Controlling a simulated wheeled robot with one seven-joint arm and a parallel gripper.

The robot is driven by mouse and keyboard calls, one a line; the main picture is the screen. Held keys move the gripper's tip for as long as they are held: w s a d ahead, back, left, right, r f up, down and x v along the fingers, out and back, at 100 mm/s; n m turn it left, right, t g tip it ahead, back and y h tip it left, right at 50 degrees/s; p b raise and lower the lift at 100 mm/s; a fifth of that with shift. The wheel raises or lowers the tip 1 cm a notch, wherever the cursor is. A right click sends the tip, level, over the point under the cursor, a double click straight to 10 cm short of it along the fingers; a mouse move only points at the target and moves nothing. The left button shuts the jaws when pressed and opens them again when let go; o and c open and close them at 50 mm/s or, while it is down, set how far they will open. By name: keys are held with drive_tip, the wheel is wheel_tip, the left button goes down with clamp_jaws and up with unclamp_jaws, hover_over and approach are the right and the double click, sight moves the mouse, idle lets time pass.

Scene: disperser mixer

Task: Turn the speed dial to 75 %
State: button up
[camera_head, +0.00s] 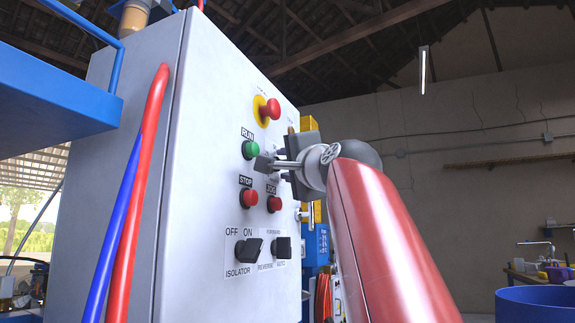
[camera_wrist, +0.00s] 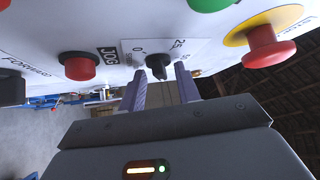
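The speed dial (camera_wrist: 157,62) is a small black knob on a white scale plate in the wrist view. The marks 0 and 25 show on the plate; the pointer's exact setting is too small to read. My gripper (camera_wrist: 161,77) is open, with one finger on each side of the knob's near end and gaps visible between. I cannot tell how far the fingertips reach along the knob. In the head view my gripper (camera_head: 272,164) is at the cabinet's panel, right of the green button, and hides the dial.
The light grey cabinet (camera_head: 215,130) carries a green RUN button (camera_head: 250,149), red STOP (camera_head: 249,198) and JOG (camera_head: 274,204) buttons, and a red emergency stop (camera_head: 270,109) above. Black isolator (camera_head: 248,250) and direction (camera_head: 282,248) switches sit below. Red and blue hoses (camera_head: 140,170) run along the left.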

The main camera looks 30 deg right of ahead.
drive_tip(key=b+v, duration=0.2)
drive_tip(key=v, duration=0.5)
drive_tip(key=shift+s+b, duration=0.35)
drive_tip(key=shift+b, duration=0.05)
